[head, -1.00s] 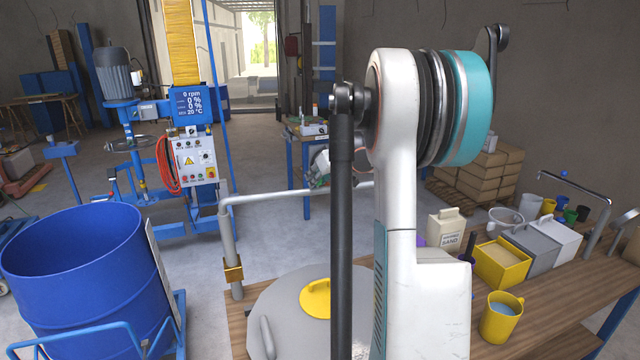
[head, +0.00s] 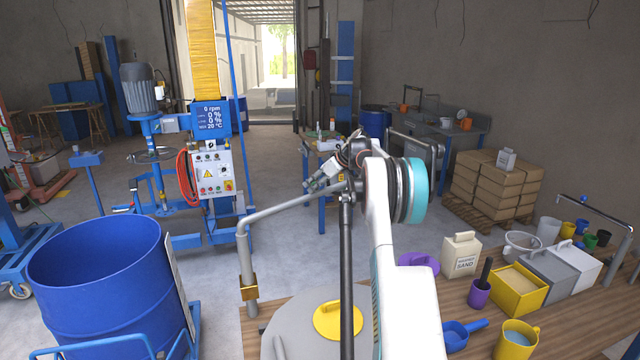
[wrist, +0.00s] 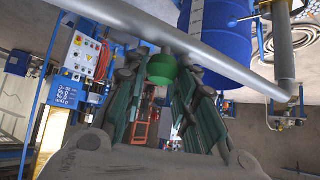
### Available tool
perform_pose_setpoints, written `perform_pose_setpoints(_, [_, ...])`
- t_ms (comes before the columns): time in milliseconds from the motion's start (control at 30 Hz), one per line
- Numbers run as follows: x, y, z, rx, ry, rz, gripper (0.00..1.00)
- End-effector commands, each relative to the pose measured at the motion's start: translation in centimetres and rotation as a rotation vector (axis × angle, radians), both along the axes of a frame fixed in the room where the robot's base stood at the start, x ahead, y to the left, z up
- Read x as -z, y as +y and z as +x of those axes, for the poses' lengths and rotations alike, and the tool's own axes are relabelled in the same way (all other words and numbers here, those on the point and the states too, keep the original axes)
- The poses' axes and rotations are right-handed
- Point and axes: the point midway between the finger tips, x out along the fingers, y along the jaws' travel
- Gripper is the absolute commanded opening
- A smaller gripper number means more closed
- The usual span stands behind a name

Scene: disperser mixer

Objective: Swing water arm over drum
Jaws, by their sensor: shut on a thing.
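The water arm (head: 290,205) is a grey pipe on an upright post with a yellow collar at the bench's left end. It points back and right, away from the open blue drum (head: 80,300) at the left. My gripper (head: 322,178) is at the pipe's far part, partly hidden by my arm in the head view. In the wrist view my gripper (wrist: 163,70) is shut on a green grip (wrist: 161,68) beside the pipe (wrist: 215,62). The drum (wrist: 222,38) shows beyond the pipe there.
A mixer with a control box (head: 210,172) stands behind the drum. Floor between drum and bench is open.

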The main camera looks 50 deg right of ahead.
Motion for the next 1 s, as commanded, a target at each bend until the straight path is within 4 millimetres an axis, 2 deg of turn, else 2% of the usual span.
perform_pose_setpoints(333, [0.0,-0.2,2.0,-0.066,0.000,0.001,0.00])
perform_pose_setpoints(900, [0.1,-0.1,2.4,-0.079,0.000,0.000,0.00])
perform_pose_setpoints(933, [0.1,-0.1,2.4,-0.078,0.000,0.001,0.30])
perform_pose_setpoints(1000, [0.1,-0.1,2.4,-0.078,0.000,0.001,0.46])
